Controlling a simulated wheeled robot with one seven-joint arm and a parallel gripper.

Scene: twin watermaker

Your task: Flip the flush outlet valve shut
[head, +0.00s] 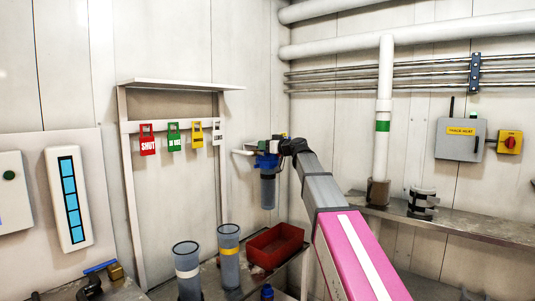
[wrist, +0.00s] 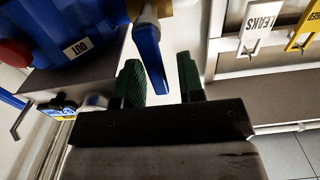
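A blue valve lever (wrist: 150,58) shows in the wrist view, attached near a brass-coloured fitting at the top. Beside it is a blue housing (wrist: 75,32) with a white OUT label. My gripper (wrist: 158,70) is open, with green-padded fingers on either side of the lever's free end. Gaps show on both sides, and I see no clear contact. In the head view the blue-topped filter housing (head: 267,163) hangs by the back wall, and my gripper (head: 285,146) is at its right. The lever is not clearly visible there.
SHUT (head: 148,140), green (head: 173,137), yellow (head: 197,136) and LEAKS (head: 217,133) tags hang left of the housing. Clear cylinders (head: 187,272) and a red bin (head: 273,246) stand below. A vertical white pipe (head: 385,75) rises to the right of my arm.

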